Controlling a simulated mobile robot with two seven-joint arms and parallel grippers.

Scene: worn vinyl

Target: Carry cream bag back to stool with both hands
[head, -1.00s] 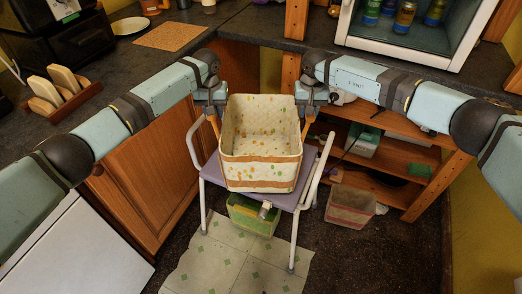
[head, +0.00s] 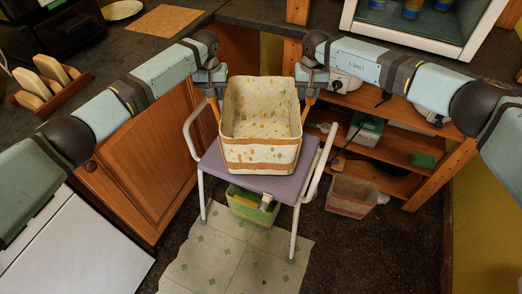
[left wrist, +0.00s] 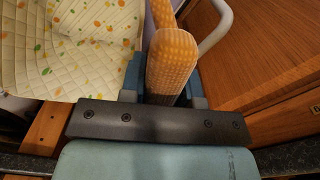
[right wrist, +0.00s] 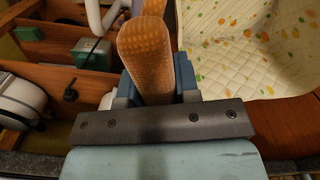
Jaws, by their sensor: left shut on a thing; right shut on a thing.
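The cream bag (head: 261,125) is an open-topped, square bag with coloured dots and tan bands. It is upright over the purple seat of the stool (head: 228,172), toward its back; I cannot tell whether it touches the seat. My left gripper (head: 212,95) is shut on the bag's left tan handle (left wrist: 172,62), at the bag's left side. My right gripper (head: 309,92) is shut on the right tan handle (right wrist: 146,55), at its right side. The bag's dotted inside shows in the left wrist view (left wrist: 65,45) and the right wrist view (right wrist: 240,40). The bag's underside is hidden.
The stool has white side rails (head: 318,165). A green bin (head: 250,205) is under it. A pinkish bin (head: 350,196) stands on the floor to the right, before wooden shelves (head: 385,150). A wooden cabinet door (head: 150,165) is close on the left. Dark counters lie behind.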

